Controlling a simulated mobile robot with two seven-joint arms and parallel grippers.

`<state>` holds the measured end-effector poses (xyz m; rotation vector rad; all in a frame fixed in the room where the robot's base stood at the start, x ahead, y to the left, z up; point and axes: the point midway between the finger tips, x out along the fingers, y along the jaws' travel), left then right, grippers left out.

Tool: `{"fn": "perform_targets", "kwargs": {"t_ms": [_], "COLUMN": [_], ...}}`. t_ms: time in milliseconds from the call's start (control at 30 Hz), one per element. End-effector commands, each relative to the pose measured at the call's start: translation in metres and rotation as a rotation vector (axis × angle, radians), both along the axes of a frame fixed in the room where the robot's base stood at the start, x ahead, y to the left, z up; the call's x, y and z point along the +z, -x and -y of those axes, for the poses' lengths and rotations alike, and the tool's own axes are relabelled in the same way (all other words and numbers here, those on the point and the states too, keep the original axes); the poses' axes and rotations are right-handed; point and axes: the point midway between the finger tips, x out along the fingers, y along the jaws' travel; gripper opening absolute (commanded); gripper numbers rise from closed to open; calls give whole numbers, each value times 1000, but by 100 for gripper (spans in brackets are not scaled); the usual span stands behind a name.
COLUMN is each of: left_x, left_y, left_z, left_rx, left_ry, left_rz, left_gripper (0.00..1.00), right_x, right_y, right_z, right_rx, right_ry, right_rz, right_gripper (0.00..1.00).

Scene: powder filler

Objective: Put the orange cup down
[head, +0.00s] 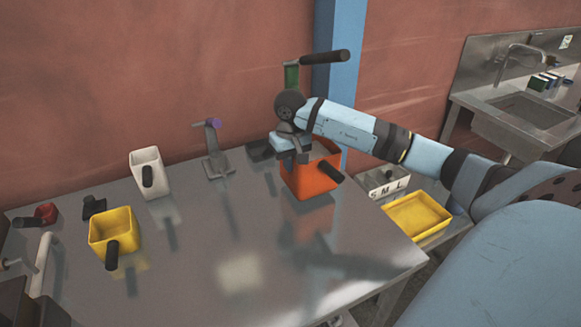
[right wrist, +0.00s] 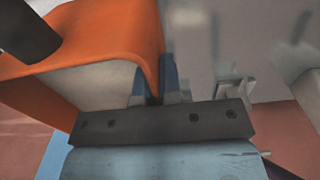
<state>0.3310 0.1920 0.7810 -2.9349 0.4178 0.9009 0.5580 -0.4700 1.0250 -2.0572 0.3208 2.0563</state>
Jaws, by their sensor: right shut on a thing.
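The orange cup (head: 311,177) is square with a dark handle. In the head view it is upright at the back right of the metal table (head: 215,250). My right gripper (head: 288,148) is shut on the cup's left rim. In the right wrist view the fingers (right wrist: 156,85) straddle the orange cup's wall (right wrist: 110,35). A reflection shows below the cup; I cannot tell whether its base touches the table. Pale content shows inside the cup. My left gripper is not in view.
A white cup (head: 149,172) and a yellow cup (head: 113,235) stand on the left of the table. A metal stand with a purple knob (head: 214,150) is left of the orange cup. A yellow tray (head: 416,215) lies at right. The table's middle is clear.

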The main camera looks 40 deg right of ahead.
Motion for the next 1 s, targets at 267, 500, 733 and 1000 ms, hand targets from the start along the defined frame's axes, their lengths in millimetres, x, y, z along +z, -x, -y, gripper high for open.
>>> {"fn": "perform_targets", "kwargs": {"t_ms": [267,500,733,1000], "left_x": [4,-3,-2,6], "left_y": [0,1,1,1], "left_z": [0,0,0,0], "left_rx": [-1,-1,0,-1], "left_ry": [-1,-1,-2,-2], "left_rz": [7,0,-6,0], "left_gripper": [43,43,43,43], "right_x": [-20,-26,-24,-18], "right_y": [0,0,1,0], "right_z": [0,0,0,0], "right_rx": [0,0,0,0], "right_ry": [-1,0,-1,-2], "right_rz": [1,0,0,1], "right_gripper": [0,0,31,31]}}
